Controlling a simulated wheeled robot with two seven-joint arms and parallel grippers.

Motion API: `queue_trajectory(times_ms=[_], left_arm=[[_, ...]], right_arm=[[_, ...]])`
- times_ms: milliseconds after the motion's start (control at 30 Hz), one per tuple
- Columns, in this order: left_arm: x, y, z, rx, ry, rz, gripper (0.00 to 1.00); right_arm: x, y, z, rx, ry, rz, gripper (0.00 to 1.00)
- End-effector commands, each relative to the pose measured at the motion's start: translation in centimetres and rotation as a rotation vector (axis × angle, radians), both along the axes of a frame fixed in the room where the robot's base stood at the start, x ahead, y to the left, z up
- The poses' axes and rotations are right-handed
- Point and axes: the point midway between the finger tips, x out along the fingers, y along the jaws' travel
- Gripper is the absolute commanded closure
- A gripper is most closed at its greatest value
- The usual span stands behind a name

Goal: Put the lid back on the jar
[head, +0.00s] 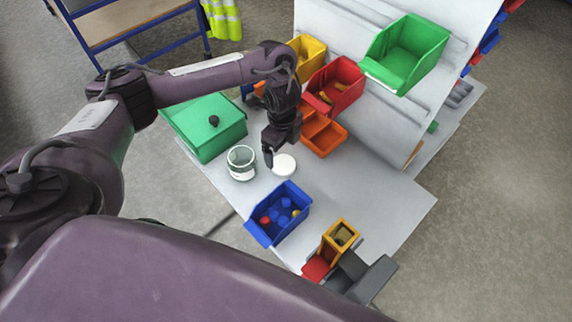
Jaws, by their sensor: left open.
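The jar (241,164) is a clear, round glass jar, standing upright on the light grey bench with its top open. The lid (284,165) is a flat white disc lying on the bench just to the right of the jar, apart from it. My left gripper (268,158) is open and points down close beside the lid, at its upper left. It holds nothing that I can see. Whether a finger touches the lid cannot be told. My right gripper does not show.
A green box (208,132) with a dark knob stands left of the jar. A blue bin (270,226) with small coloured pieces sits in front. Orange (324,138) and red (338,84) bins line the back by the white rack (375,120).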

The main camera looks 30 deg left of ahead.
Motion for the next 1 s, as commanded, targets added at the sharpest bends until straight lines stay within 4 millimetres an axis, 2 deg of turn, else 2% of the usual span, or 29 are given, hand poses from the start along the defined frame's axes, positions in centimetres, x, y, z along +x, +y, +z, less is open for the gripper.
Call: queue_trajectory(times_ms=[167,400,700,933,1000], left_arm=[[0.0,0.0,-0.2,0.0,0.001,0.0,0.08],[0.0,0.0,-2.7,-0.001,0.002,0.001,0.08],[0.1,0.0,-2.8,0.0,0.0,0.0,0.08],[0.6,-0.1,-6.3,-0.003,0.005,0.003,0.08],[0.6,0.0,-6.7,0.001,0.004,0.002,0.08]], right_arm=[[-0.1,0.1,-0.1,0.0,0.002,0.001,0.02],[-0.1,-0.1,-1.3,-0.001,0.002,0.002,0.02],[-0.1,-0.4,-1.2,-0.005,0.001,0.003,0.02],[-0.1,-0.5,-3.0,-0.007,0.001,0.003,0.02],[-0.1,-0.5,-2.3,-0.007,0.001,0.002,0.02]])
